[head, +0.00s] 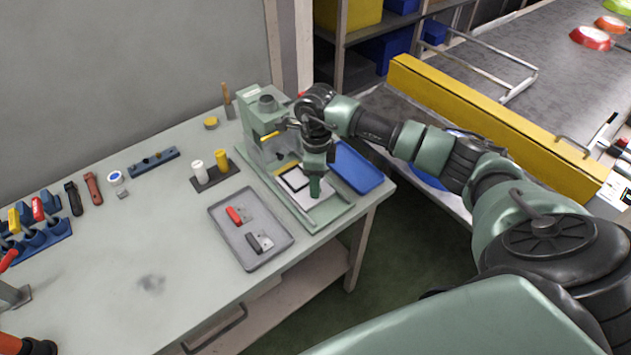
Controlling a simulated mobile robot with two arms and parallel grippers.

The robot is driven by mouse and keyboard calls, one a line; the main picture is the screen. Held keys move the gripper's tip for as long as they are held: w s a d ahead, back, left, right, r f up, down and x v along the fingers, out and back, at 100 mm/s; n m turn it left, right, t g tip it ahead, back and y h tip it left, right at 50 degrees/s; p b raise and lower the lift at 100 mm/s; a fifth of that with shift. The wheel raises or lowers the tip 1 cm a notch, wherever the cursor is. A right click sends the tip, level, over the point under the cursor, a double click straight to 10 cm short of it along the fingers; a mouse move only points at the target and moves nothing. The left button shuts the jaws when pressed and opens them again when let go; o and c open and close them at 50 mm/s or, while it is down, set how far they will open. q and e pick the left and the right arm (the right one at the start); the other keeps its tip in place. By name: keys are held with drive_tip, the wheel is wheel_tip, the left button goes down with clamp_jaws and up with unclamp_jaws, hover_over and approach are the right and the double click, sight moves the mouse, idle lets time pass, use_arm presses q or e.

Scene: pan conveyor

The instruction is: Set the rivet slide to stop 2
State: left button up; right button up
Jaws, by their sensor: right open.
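A green press (261,122) stands at the back right of the workbench, with a yellow-tipped lever (270,135) on its side. On its base lies a pale plate with a black-edged frame (294,179) and a yellow strip (287,167). I cannot tell which part is the rivet slide, and no stop marks are readable.
A grey tray (226,240) with a red-handled and a black-handled part lies in front of the press. A blue tray (356,168) lies right of it. White and yellow bottles (198,171) stand to its left. The bench front middle is clear. A yellow conveyor rail (480,112) runs behind my right arm.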

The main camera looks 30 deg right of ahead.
drive_tip(key=shift+f, duration=0.85)
clamp_jaws()
idle(0.8)
